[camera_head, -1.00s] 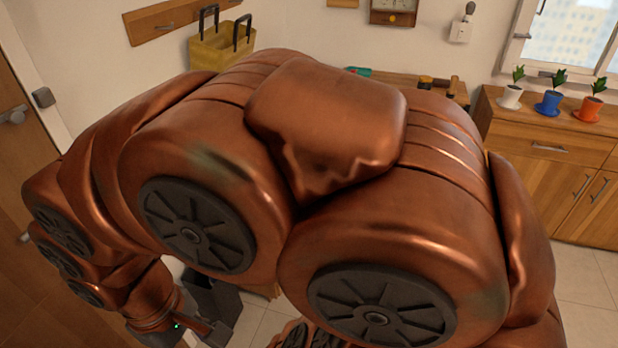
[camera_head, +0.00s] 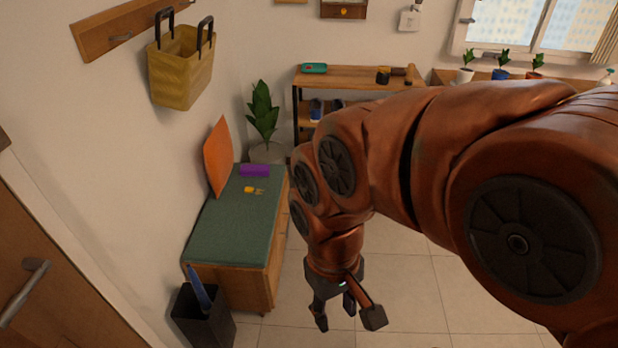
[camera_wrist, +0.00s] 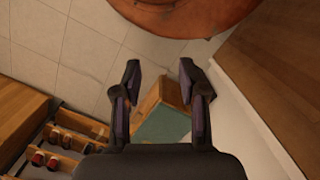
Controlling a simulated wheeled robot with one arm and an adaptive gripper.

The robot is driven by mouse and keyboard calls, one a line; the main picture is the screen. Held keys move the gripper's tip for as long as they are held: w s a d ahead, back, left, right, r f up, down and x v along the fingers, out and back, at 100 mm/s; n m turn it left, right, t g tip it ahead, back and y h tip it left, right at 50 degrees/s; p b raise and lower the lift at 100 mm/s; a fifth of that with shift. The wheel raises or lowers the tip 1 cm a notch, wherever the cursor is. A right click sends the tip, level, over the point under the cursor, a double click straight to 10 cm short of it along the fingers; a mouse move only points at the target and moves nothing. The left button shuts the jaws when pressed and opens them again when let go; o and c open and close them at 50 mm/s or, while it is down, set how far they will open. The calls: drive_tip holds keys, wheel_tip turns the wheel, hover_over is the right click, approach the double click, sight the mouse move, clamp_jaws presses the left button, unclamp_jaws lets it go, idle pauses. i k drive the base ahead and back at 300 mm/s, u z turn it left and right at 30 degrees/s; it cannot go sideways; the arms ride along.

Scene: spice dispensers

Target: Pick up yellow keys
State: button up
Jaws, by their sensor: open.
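The yellow keys (camera_head: 250,189) lie on the green cushioned top of a low wooden bench (camera_head: 232,232), in front of a purple item. They are small, and their exact shape is hard to make out. My gripper (camera_head: 346,316) hangs over the floor to the right of the bench, apart from the keys. It is open and empty. In the wrist view my gripper (camera_wrist: 160,80) has its two fingers spread, with part of the green bench top (camera_wrist: 163,124) beyond them. I cannot make out the keys there.
A purple block (camera_head: 255,170) and an orange cushion (camera_head: 218,158) are on the bench. A dark bin (camera_head: 203,318) stands at its near end. A potted plant (camera_head: 264,115) and a shelf (camera_head: 350,77) are behind. Tiled floor is clear right of the bench.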

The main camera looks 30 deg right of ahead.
sight(248, 189)
drive_tip(key=z, duration=1.55)
drive_tip(key=i, duration=1.8)
drive_tip(key=u, duration=3.95)
